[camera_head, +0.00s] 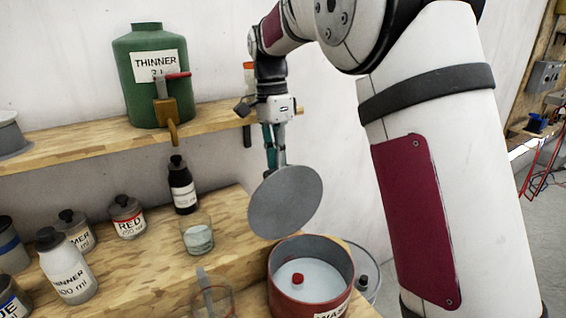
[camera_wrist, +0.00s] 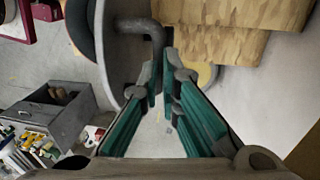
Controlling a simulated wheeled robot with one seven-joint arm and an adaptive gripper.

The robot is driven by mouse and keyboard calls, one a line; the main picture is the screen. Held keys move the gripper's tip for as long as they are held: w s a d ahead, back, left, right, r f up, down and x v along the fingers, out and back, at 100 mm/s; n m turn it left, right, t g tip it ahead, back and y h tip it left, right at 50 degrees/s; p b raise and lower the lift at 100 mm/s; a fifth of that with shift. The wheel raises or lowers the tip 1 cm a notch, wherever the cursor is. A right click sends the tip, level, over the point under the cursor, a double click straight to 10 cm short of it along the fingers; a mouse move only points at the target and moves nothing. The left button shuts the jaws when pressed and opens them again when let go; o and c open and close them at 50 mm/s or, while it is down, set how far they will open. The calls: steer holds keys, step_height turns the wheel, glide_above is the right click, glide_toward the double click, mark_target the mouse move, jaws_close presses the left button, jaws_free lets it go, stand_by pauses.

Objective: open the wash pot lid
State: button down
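The wash pot (camera_head: 312,298) is a red round pot at the lower middle of the head view. Its top is open, showing pale liquid and a small red object (camera_head: 297,279) inside. The grey round lid (camera_head: 286,203) is off the pot, steeply tilted above its rear rim. In the wrist view the lid (camera_wrist: 122,60) is edge-on at the upper left, with its bent grey handle (camera_wrist: 146,30) running between my fingertips. My gripper (camera_head: 274,160), also in the wrist view (camera_wrist: 162,78), is shut on that handle. The exact finger contact is partly hidden.
A glass (camera_head: 197,236) and a clear mug (camera_head: 213,296) stand left of the pot. Several bottles, including a black one (camera_head: 183,188), stand further left. A green thinner container (camera_head: 150,75) sits on the shelf.

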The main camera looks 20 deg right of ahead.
step_height(320, 180, down, 2)
steer(key=shift+s+f+g, duration=0.1)
steer(key=shift+f+g, duration=0.1)
steer(key=shift+g, duration=0.2)
steer(key=c, duration=1.7)
jaws_free()
steer(key=shift+o, duration=0.2)
steer(key=shift+w, duration=0.2)
steer(key=shift+s+r, duration=0.1)
steer(key=shift+s, duration=0.05)
steer(key=v, duration=1.2)
steer(key=shift+s+a+r, duration=0.1)
